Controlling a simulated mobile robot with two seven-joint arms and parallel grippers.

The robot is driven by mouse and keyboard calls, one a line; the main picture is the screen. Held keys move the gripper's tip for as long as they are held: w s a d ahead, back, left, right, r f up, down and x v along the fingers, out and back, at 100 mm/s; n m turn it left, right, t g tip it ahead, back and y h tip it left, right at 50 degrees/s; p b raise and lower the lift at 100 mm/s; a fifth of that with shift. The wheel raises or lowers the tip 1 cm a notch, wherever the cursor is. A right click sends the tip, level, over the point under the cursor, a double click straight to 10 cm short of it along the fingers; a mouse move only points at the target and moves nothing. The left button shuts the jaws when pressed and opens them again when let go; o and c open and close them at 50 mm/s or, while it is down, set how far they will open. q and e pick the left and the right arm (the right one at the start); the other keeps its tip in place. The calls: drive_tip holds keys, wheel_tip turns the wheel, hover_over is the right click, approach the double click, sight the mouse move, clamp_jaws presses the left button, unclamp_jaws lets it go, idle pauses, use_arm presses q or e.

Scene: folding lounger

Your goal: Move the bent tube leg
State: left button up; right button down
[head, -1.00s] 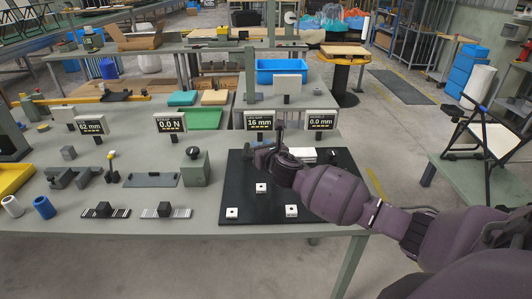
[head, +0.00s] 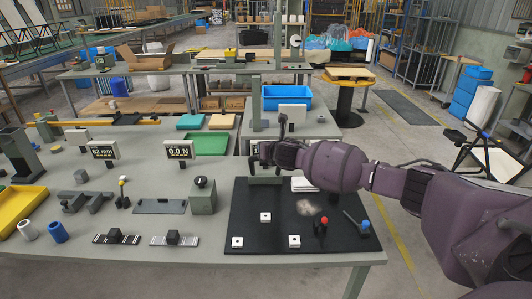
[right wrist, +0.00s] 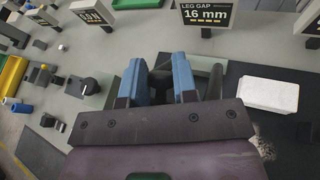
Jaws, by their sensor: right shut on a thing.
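My right gripper (head: 267,152) reaches in from the right over the back left part of the black mat. In the right wrist view its blue fingers (right wrist: 160,82) are shut on a dark piece (right wrist: 163,77) between them. This looks like part of the bent tube leg, but most of its shape is hidden. In the head view a grey bracket-like form (head: 265,179) shows just below the gripper; I cannot tell whether it belongs to the leg. My left gripper is not in view.
The black mat (head: 245,222) holds several white blocks, a red-topped knob (head: 323,222) and a blue-topped lever (head: 364,224). A grey box with a knob (head: 203,196) stands left of it. The LEG GAP display (right wrist: 206,14) reads 16 mm.

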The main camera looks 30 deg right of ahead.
drive_tip(key=shift+w+d+r+m+g+y, duration=0.15)
drive_tip(key=shift+w+d+r+g, duration=0.1)
drive_tip(key=shift+w+d+g, duration=0.3)
drive_tip(key=shift+w+d+r+m+g+y, duration=0.15)
drive_tip(key=shift+w+d+r+g, duration=0.15)
drive_tip(key=shift+w, duration=0.3)
drive_tip(key=shift+f, duration=0.1)
drive_tip(key=c, duration=1)
unclamp_jaws()
drive_tip(key=shift+d, duration=0.1)
drive_tip(key=shift+o, duration=0.2)
drive_tip(key=v, duration=1)
drive_tip(key=shift+s+r+b, duration=0.2)
drive_tip(key=shift+s+b, duration=0.15)
drive_tip(key=shift+b, duration=0.05)
